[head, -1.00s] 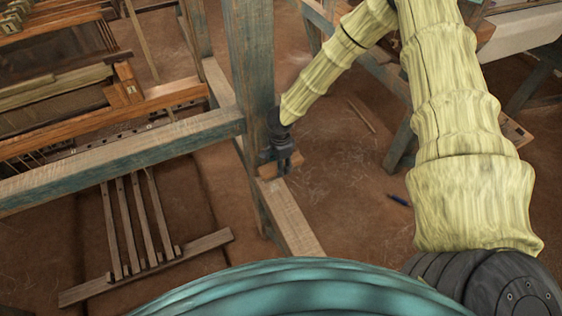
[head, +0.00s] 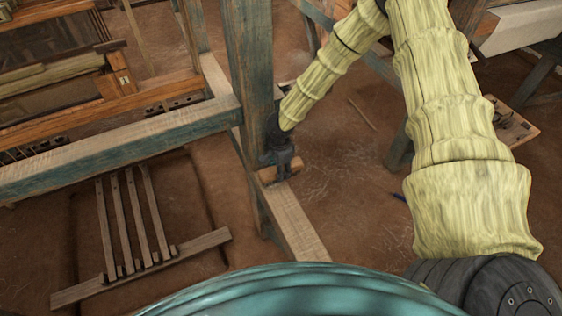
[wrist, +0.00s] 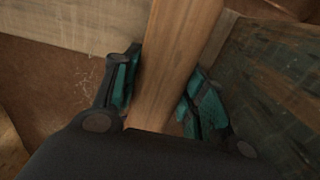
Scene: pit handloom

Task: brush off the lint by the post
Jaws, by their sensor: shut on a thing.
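The worn blue-green post (head: 250,75) stands upright in the middle of the head view, with a pale wooden beam (head: 298,228) running from its foot toward me. My gripper (head: 279,168) is low, close to the right of the post and over the beam. It is shut on a plain wooden piece (head: 267,175), perhaps a brush. In the wrist view the wooden piece (wrist: 178,60) runs between the two fingers, and the post (wrist: 275,75) is at the right. No bristles show. I cannot clearly make out lint on the beam.
The loom frame's long rail (head: 110,150) meets the post from the left. A slatted treadle rack (head: 140,235) lies below it. Thin pale threads or scratches mark the brown floor (head: 335,165) right of the post. A dark blue thin object (head: 399,197) lies there too.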

